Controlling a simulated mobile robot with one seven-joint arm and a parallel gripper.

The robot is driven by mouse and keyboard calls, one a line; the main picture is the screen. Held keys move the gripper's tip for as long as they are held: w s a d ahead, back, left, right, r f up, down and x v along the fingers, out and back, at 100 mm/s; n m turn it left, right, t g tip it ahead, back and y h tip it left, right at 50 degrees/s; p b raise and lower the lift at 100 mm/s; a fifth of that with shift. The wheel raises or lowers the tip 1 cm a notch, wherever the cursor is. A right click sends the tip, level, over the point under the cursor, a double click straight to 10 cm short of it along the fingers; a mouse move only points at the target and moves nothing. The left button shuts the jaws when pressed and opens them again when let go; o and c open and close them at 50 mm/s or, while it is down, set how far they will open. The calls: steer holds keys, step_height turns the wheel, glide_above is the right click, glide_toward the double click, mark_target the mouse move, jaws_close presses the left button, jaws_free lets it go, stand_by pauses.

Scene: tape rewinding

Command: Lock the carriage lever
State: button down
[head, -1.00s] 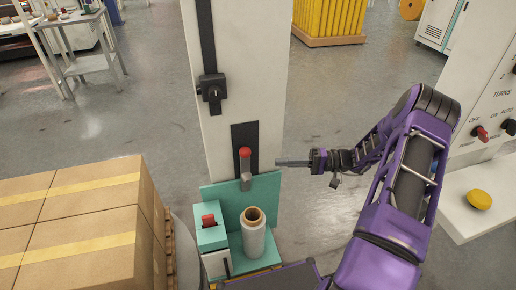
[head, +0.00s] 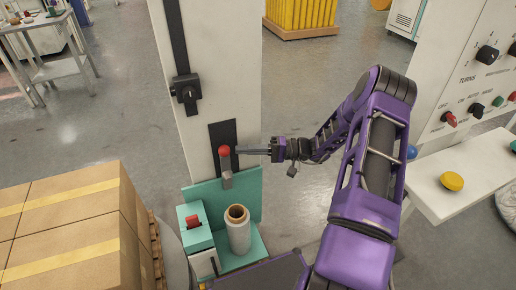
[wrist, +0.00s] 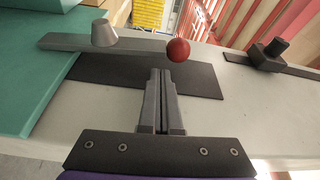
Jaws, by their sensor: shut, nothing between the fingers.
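The carriage lever's red ball knob (head: 224,150) stands upright on the black plate (head: 215,135) of the white column, with its grey pivot (head: 226,181) below. My gripper (head: 240,151) points left, with its fingertips just right of the knob. In the wrist view, the shut fingers (wrist: 161,76) point toward the lever bar (wrist: 65,42). The red ball (wrist: 178,50) shows just beyond and slightly right of the fingertips. I cannot tell whether the fingers touch the lever. Nothing is held.
A black clamp (head: 186,92) is higher on the column. Stacked cartons (head: 75,215) stand at left; a control panel (head: 470,75) stands at right.

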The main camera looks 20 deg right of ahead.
steer(key=shift+x, duration=1.45)
